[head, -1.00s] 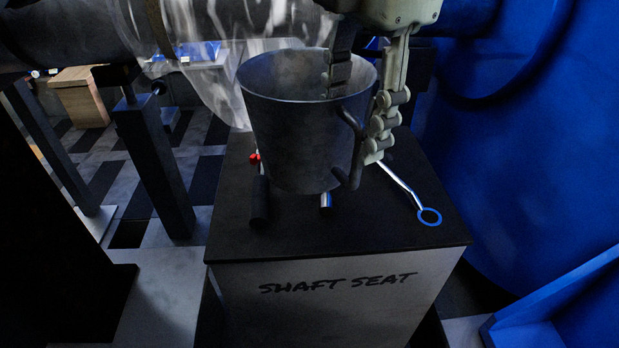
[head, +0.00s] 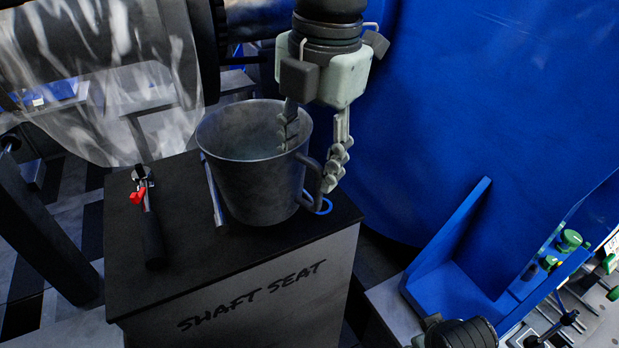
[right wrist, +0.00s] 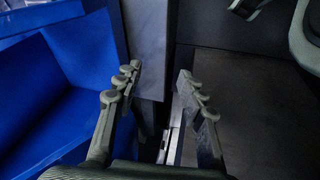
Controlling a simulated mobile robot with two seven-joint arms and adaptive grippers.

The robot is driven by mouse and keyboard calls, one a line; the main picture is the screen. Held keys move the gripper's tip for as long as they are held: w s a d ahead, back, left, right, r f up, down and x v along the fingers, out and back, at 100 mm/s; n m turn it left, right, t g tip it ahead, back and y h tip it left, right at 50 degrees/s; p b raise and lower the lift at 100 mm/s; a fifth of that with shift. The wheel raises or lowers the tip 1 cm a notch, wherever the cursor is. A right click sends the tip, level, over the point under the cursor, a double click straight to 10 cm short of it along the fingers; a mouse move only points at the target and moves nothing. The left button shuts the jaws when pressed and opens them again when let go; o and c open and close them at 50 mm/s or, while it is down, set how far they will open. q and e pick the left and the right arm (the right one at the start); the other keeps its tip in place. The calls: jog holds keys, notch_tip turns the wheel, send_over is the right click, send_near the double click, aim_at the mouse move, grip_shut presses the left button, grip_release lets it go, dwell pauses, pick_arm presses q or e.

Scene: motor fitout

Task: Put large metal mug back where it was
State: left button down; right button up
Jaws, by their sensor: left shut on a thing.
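The large metal mug (head: 250,185), dark grey and upright, is over the right part of the black-topped SHAFT SEAT block (head: 185,268) in the head view. I cannot tell whether its base touches the top. My left gripper (head: 312,152) is shut on the mug's right wall, one finger inside the rim and one outside by the handle. My right gripper (right wrist: 160,82) is open and empty in the right wrist view, with its fingers well apart.
A black-handled tool with a red part (head: 138,197) lies left of the mug. A silver bar (head: 213,192) lies close beside the mug. A blue wall (head: 420,110) and blue bracket (head: 455,255) stand right.

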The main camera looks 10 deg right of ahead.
aim_at(307, 201)
pick_arm(q)
jog(key=shift+f, duration=1.9)
jog(key=shift+f, duration=0.1)
jog(key=c, duration=0.8)
grip_release()
